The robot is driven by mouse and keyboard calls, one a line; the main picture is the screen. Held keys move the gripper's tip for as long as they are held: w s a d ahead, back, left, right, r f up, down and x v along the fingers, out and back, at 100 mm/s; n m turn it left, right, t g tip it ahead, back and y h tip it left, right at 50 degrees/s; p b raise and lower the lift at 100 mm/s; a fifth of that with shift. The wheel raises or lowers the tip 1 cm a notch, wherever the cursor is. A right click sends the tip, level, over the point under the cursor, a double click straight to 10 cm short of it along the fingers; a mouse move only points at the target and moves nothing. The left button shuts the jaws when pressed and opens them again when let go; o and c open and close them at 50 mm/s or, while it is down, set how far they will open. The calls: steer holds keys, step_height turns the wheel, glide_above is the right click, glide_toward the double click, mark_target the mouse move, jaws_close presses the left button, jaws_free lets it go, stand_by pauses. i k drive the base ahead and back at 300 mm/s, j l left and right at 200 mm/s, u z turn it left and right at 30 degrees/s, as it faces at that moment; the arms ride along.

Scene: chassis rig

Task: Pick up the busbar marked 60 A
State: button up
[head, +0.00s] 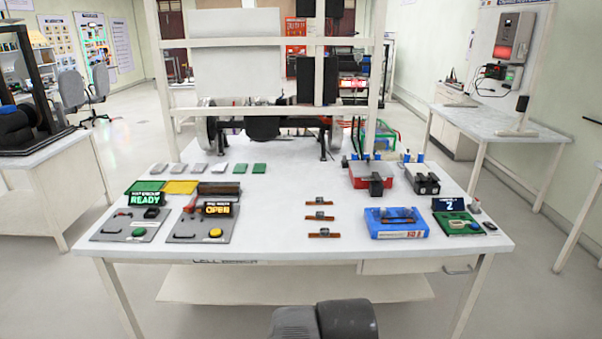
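Three small copper-brown busbars lie in a column right of the middle of the white table: the far busbar (319,202), the middle busbar (318,217) and the near busbar (324,235). Each has a dark piece at its centre. Their markings are too small to read, so I cannot tell which one is marked 60 A. Dark grey rounded parts of my own arm show at the bottom edge, in front of the table. My gripper's fingers do not show.
A blue case (380,230) with a dark bar on top stands right of the busbars. A green board (466,227) is farther right. Two grey panels, one with a READY display (145,199), the other with an OPEN display (217,209), stand left. The table (270,225) is clear left of the busbars.

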mark_target(320, 216)
steer(key=i+l+u, duration=0.2)
steer(key=i+u, duration=0.15)
steer(key=i+l+u, duration=0.7)
steer(key=i+l, duration=0.1)
